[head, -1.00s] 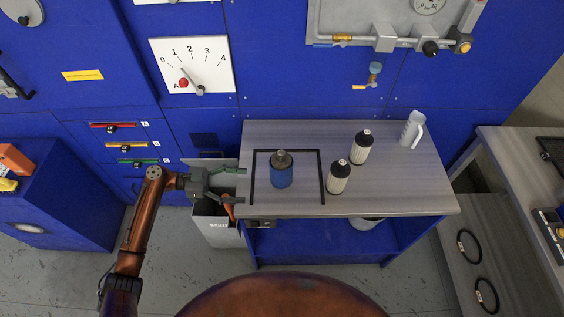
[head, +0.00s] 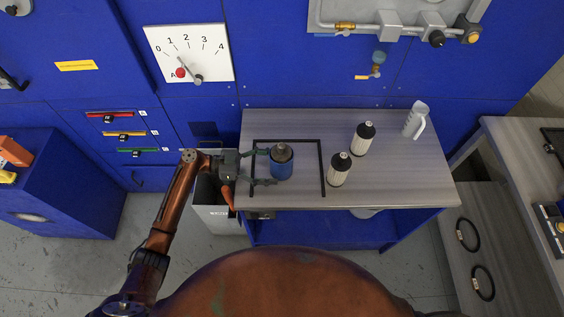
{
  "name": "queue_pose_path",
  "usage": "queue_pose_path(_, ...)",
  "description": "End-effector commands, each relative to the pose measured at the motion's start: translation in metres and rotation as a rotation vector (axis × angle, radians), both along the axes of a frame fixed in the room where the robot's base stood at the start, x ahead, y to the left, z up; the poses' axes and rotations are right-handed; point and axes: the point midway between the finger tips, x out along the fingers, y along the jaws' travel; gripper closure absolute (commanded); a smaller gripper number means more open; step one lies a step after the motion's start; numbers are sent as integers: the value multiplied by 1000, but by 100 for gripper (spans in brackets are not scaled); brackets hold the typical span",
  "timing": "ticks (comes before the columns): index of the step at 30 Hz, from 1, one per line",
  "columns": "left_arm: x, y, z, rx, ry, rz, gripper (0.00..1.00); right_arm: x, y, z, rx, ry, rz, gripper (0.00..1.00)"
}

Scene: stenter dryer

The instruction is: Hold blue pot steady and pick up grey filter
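My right gripper is not in view.
A white jug (head: 415,120) stands at the table's (head: 400,180) back right. A blue panel wall with a gauge (head: 189,54) and pipes rises behind. A bin (head: 215,218) stands left of the table. The table's right front is clear.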

Motion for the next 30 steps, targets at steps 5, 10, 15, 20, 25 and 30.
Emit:
queue_pose_path(5, 0, -16, -4, -1, 1, -2, 27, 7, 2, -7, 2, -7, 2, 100)
queue_pose_path(10, 0, -22, -4, 0, 1, -1, 27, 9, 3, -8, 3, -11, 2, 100)
queue_pose_path(15, 0, -23, -3, 0, 1, -1, 27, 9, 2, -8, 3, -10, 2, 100)
queue_pose_path(20, 0, -23, -3, 0, 1, -1, 32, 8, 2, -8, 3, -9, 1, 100)
queue_pose_path(25, 0, -22, -3, 0, 1, -1, 44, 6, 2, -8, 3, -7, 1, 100)
queue_pose_path(30, 0, -22, -3, 0, 1, -1, 55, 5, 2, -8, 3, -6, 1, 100)
